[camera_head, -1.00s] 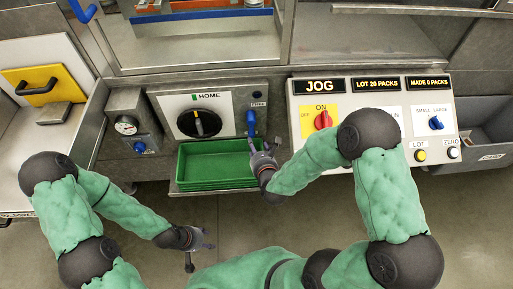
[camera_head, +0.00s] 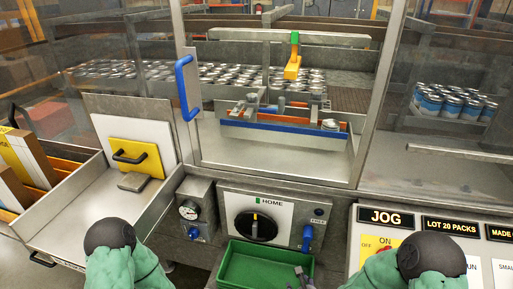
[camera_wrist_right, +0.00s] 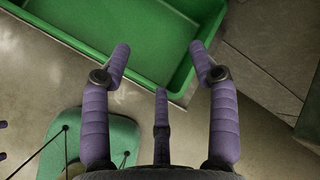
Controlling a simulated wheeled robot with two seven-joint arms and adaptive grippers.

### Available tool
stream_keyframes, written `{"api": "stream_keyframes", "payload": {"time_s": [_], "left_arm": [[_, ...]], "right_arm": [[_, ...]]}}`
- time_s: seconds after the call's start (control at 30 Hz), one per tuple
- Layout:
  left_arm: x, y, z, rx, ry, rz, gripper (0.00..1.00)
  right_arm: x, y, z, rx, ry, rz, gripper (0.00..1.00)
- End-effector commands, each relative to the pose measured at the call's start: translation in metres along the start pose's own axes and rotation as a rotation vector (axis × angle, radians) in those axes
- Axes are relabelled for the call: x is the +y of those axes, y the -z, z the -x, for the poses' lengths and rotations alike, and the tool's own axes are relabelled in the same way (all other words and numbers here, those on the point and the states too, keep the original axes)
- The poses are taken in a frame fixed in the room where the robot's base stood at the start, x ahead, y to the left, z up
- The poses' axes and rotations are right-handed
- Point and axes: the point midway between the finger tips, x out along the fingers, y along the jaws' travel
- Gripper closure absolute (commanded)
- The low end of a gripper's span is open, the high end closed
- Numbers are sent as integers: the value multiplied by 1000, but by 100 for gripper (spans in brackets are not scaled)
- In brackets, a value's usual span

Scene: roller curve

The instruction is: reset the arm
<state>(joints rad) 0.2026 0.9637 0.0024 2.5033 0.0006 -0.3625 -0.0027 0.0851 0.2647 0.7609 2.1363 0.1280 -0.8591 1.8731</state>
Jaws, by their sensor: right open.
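My right gripper (camera_wrist_right: 160,65) is open and empty in the right wrist view, its fingers spread at the near edge of the green tray (camera_wrist_right: 140,30). In the head view only a small part of the right gripper (camera_head: 300,276) shows, by the lower right of the green tray (camera_head: 262,264). My green arms (camera_head: 125,268) rise at the bottom of the head view. My left gripper is out of the head view.
The control panel holds a black HOME knob (camera_head: 256,227), a blue lever (camera_head: 307,239) and a gauge (camera_head: 188,210). The JOG panel (camera_head: 385,217) is at right. A clear door with a blue handle (camera_head: 186,88) stands behind.

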Motion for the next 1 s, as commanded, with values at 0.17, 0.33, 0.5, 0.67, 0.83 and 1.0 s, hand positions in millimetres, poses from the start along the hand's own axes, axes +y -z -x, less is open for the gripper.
{"api": "stream_keyframes", "payload": {"time_s": [0.17, 0.33, 0.5, 0.67, 0.83, 1.0], "left_arm": [[2, 0, 7, 0, 0, 0, 48], [4, 0, 12, 0, 0, 0, 48], [6, -1, 17, 0, 0, 0, 48], [8, -1, 22, 0, 0, 0, 48], [9, -1, 26, 0, 0, 0, 48], [10, -1, 27, 0, 0, 0, 48]], "right_arm": [[34, 16, 0, 24, -166, 374, 40], [68, 31, 5, -15, -329, 733, 40], [103, 46, 15, -118, -489, 1080, 40], [136, 60, 30, -270, -621, 1386, 40], [161, 70, 45, -440, -708, 1629, 40], [174, 75, 54, -542, -741, 1749, 40]]}}
